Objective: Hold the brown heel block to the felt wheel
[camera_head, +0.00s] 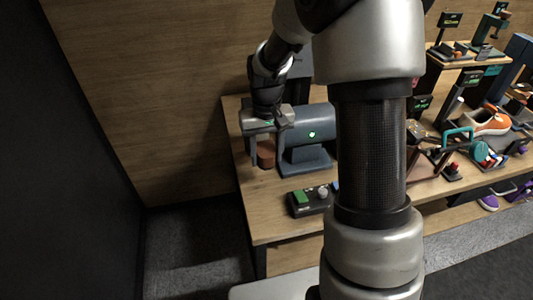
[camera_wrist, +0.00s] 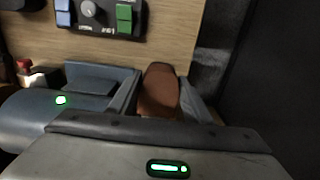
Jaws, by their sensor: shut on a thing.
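The brown heel block (camera_head: 266,154) shows below my gripper (camera_head: 264,149), at the left end of the table. In the wrist view the brown block (camera_wrist: 158,88) sits between the two fingers of my gripper (camera_wrist: 160,104), which is shut on it. The blue-grey machine (camera_head: 304,158) with a lit green lamp stands just right of the block; it also shows at the left in the wrist view (camera_wrist: 30,118). I cannot make out the felt wheel; it seems hidden by the gripper or machine. I cannot tell whether the block touches it.
A control box (camera_head: 312,200) with a green button and a knob lies in front of the machine. Wooden table top (camera_head: 262,222) is bare left of it. An orange sneaker (camera_head: 490,123), a tool caddy (camera_head: 430,160) and stands crowd the right. The table's left edge is close.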

